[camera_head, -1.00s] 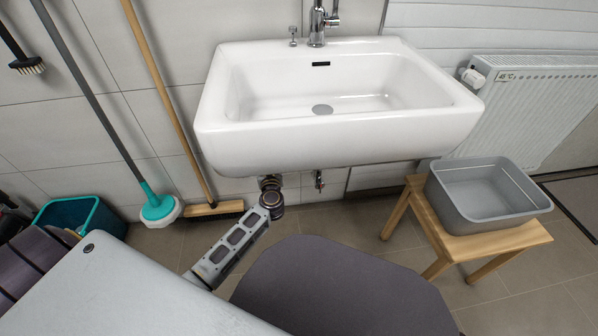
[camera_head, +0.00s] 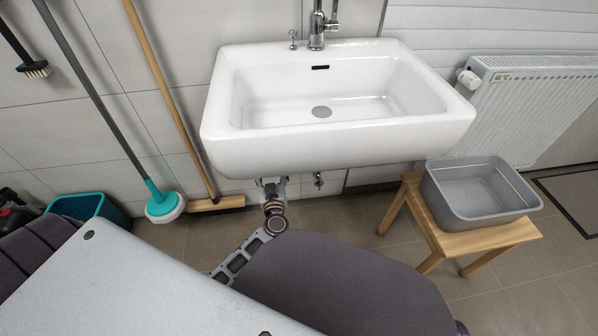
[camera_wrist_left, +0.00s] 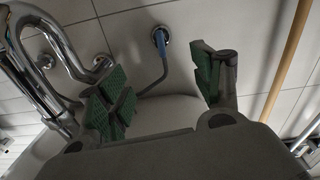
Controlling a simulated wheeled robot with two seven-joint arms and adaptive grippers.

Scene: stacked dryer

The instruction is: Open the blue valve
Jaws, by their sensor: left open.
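The blue valve (camera_wrist_left: 160,38) shows in the left wrist view, at a round metal fitting on the tiled wall. A thin grey hose curves down from it. My left gripper (camera_wrist_left: 162,88) is open, with its green-padded fingers spread to either side below the valve in the picture. Nothing is between the pads except the hose seen behind them; I see no contact with the valve. In the head view my left gripper (camera_head: 271,184) is under the front of the sink, partly hidden by its rim. The blue valve is hidden there. My right gripper is not in view.
The white sink (camera_head: 320,150) hangs above my gripper. Chrome drain pipes (camera_wrist_left: 62,50) run left of the fingers, and a wooden broom handle (camera_wrist_left: 290,60) stands to the right. A stool (camera_head: 455,247) holds a grey basin (camera_head: 478,205).

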